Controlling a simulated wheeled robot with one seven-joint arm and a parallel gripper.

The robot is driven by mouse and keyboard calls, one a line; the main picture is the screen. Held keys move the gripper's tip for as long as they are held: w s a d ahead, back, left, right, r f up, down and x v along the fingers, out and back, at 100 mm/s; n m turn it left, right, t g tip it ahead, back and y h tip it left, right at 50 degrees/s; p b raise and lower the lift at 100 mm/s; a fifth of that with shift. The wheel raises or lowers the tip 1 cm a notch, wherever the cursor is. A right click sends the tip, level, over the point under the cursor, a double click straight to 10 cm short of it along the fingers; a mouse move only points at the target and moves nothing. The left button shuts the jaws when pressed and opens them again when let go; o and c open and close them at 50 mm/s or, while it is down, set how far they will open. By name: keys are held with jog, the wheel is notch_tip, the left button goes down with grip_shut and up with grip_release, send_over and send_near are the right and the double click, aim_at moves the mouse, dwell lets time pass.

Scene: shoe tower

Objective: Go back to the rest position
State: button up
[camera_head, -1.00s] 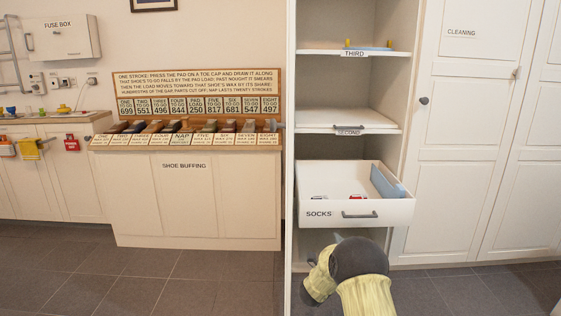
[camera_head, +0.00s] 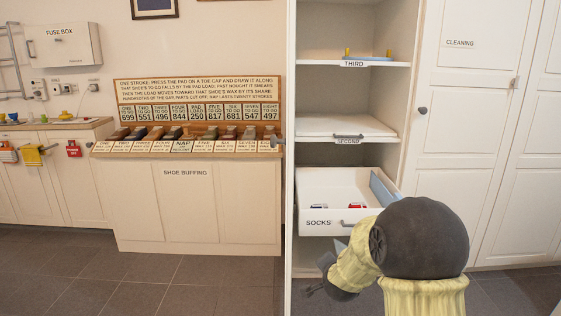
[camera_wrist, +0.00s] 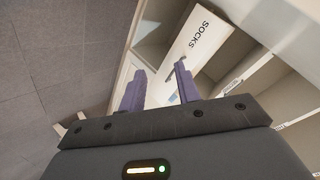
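My gripper (camera_wrist: 158,84) shows in the wrist view with its two purple fingers spread apart and nothing held between them. In the head view my arm rises in the lower right, in front of the tall cabinet; the fingers are mostly hidden or too small to read there. The socks drawer (camera_head: 318,223) stands pulled out of the cabinet, and my arm covers its right front part. The wrist view shows the drawer front with its label (camera_wrist: 199,38) beyond the fingers, apart from them.
The tall cabinet has a second shelf (camera_head: 345,127) and a third shelf (camera_head: 335,60) above the drawer. A blue divider (camera_head: 384,187) and small red and dark items lie in the drawer. The shoe buffing counter (camera_head: 190,215) stands left. Closed cleaning doors (camera_head: 460,110) stand right. Floor (camera_head: 150,275) is clear at left.

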jog(key=s+r+n+g+y+p, duration=0.15)
jog(key=s+n+g, duration=0.35)
jog(key=s, duration=0.9)
jog(key=s+r+n+g+p, duration=0.1)
jog(key=s+n+g+p, duration=0.35)
jog(key=s, duration=1.05)
notch_tip(320, 180, up, 38)
jog(key=n+t+p, duration=0.1)
jog(key=p, duration=3.4)
jog(key=shift+w+d+f, duration=0.2)
jog(key=shift+w+d, duration=0.05)
jog(key=shift+w, duration=0.1)
